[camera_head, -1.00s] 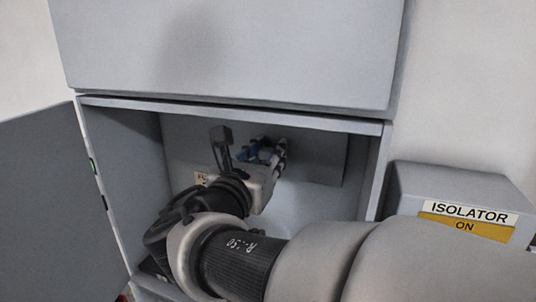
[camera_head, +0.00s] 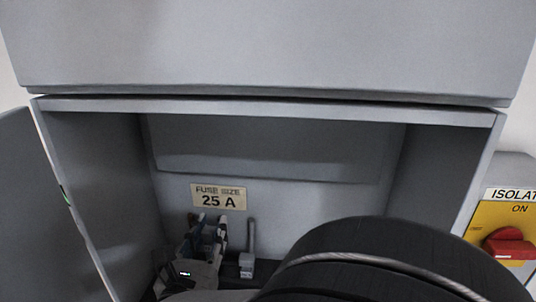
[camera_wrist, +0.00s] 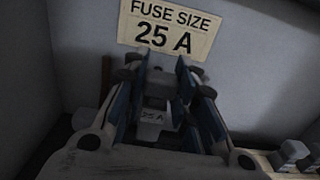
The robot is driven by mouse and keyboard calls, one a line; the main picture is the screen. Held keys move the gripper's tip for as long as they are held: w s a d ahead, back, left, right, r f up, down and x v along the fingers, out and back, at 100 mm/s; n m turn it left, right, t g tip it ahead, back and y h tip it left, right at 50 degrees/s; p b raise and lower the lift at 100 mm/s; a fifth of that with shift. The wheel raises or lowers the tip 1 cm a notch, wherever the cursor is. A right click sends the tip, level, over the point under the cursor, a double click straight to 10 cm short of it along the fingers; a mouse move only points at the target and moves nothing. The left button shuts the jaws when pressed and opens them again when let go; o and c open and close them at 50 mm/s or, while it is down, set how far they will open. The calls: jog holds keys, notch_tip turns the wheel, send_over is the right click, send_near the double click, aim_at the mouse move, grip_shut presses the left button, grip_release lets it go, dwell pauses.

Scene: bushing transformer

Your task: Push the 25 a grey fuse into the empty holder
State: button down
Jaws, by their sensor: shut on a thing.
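The grey fuse (camera_wrist: 152,116), marked 25 A, sits between the fingers of my gripper (camera_wrist: 163,84) in the wrist view. The fingers have blue sides and are shut on it. In the head view my gripper (camera_head: 207,236) is low in the open cabinet, just below the fuse size label. The fuse itself is hard to make out there. I cannot pick out the empty holder; my gripper covers the area around the fuse. Whether the fuse touches a holder cannot be told.
A "FUSE SIZE 25 A" label (camera_head: 218,197) is on the back wall. A grey block with an upright post (camera_head: 247,262) stands right of my gripper. Grey blocks (camera_wrist: 290,155) show at lower right in the wrist view. A red isolator switch (camera_head: 510,245) is outside, right.

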jog(key=shift+a+f, duration=0.15)
jog(key=shift+f, duration=0.1)
jog(key=shift+s+d+f+b, duration=0.1)
jog(key=shift+d+f+b, duration=0.15)
jog(key=shift+f+b, duration=2.15)
jog(key=shift+f, duration=0.45)
jog(key=c, duration=1.2)
grip_release()
